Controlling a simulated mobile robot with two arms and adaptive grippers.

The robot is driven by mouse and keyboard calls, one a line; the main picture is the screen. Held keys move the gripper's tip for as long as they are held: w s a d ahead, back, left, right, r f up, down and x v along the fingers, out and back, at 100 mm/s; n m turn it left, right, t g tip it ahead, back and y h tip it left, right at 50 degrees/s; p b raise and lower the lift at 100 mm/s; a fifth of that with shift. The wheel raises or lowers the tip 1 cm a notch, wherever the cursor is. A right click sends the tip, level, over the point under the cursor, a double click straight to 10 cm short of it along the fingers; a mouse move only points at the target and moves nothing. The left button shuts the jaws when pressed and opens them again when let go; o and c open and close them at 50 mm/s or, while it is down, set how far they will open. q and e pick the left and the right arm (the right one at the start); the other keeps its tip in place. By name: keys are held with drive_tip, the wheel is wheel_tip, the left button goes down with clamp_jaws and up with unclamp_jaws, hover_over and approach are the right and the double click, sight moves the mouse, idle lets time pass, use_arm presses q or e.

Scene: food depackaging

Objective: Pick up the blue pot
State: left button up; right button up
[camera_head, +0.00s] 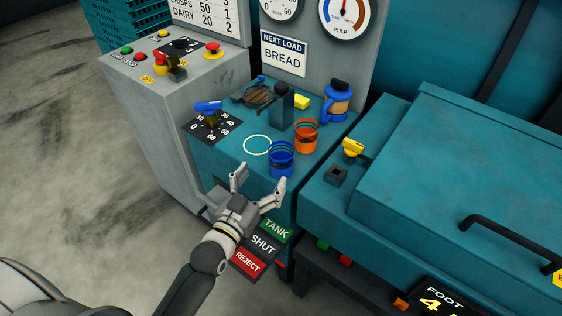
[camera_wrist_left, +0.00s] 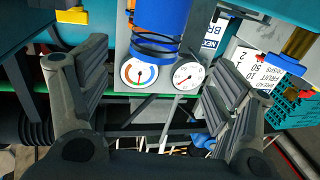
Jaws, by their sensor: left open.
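The blue pot (camera_head: 281,160) stands upright near the front edge of the teal worktop, beside a pale ring mark. It looks like a blue cup with dark bands. In the left wrist view the blue pot (camera_wrist_left: 155,28) shows at the top middle, beyond the fingers. My left gripper (camera_head: 260,184) is open and empty just in front of the pot, its two fingers spread toward it; no contact is clear. In the left wrist view my left gripper (camera_wrist_left: 160,95) shows a wide gap between its fingers. My right gripper is not in view.
An orange pot (camera_head: 306,136) stands close behind the blue one, right. A blue-handled jug (camera_head: 337,101), a dark post (camera_head: 281,108) and a blue-handled dial lever (camera_head: 209,108) share the worktop (camera_head: 228,160). A teal lidded machine (camera_head: 465,165) stands right.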

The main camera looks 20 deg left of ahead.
sight(274, 162)
use_arm(q)
drive_tip(key=w, duration=0.4)
drive_tip(key=shift+w+d, duration=0.25)
drive_tip(key=shift+d, duration=0.15)
drive_tip(key=shift+w+d+f+p, duration=0.1)
drive_tip(key=shift+w+d+p, duration=0.15)
drive_tip(key=shift+w, duration=0.6)
drive_tip(key=shift+w+d+f+p, duration=0.15)
drive_tip(key=shift+w+p, duration=0.1)
drive_tip(key=shift+w, duration=0.6)
drive_tip(key=shift+w+d+r+p, duration=0.1)
drive_tip(key=shift+w+d+p, duration=0.15)
drive_tip(key=shift+w, duration=0.6)
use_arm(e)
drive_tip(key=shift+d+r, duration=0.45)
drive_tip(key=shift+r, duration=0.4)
use_arm(q)
drive_tip(key=c, duration=1.1)
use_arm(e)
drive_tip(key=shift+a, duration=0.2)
